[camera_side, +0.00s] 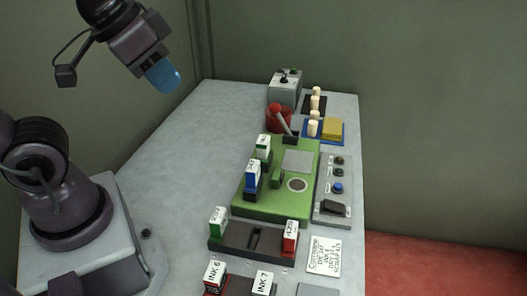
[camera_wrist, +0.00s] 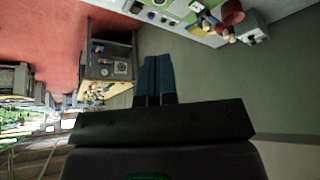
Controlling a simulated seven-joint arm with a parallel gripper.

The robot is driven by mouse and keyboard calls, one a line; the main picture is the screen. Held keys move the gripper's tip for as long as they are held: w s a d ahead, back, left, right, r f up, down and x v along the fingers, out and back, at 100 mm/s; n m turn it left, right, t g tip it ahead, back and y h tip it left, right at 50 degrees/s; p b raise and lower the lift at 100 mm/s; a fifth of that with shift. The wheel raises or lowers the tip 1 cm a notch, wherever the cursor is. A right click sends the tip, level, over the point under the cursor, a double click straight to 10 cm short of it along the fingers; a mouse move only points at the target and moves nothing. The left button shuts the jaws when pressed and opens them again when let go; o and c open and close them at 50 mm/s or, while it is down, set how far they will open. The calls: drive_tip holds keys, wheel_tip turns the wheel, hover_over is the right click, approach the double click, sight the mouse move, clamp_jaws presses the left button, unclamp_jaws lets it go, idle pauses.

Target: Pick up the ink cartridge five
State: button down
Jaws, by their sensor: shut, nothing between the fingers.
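Several ink cartridges with white labels show in the side view. A green one (camera_side: 217,226) and a red one (camera_side: 290,242) stand at the two ends of a dark rack. A blue one (camera_side: 252,181) and another green one (camera_side: 264,153) stand upright in the green machine. Cartridges labelled INK 6 (camera_side: 214,277) and INK 7 (camera_side: 263,284) are at the front edge of the picture. I cannot read a five on any label. My gripper (camera_side: 167,79) is shut and empty, high above the table's far left. Its blue fingers (camera_wrist: 154,67) are together in the wrist view.
The green machine (camera_side: 242,207) fills the table's middle right. Behind it are a red pot with a lever (camera_side: 279,119), cork stoppers (camera_side: 312,128) and a grey joystick box (camera_side: 285,91). A button panel (camera_side: 325,208) is at its right. The table's left half (camera_side: 185,150) is clear.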

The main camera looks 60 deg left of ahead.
drive_tip(key=c, duration=0.8)
unclamp_jaws()
drive_tip(key=shift+o, duration=0.2)
drive_tip(key=shift+f, duration=0.1)
drive_tip(key=n+g, duration=0.6)
drive_tip(key=n, duration=0.3)
approach(263, 140)
drive_tip(key=shift+s+a+f, duration=0.15)
wheel_tip(263, 140, down, 12)
drive_tip(key=shift+f, duration=0.25)
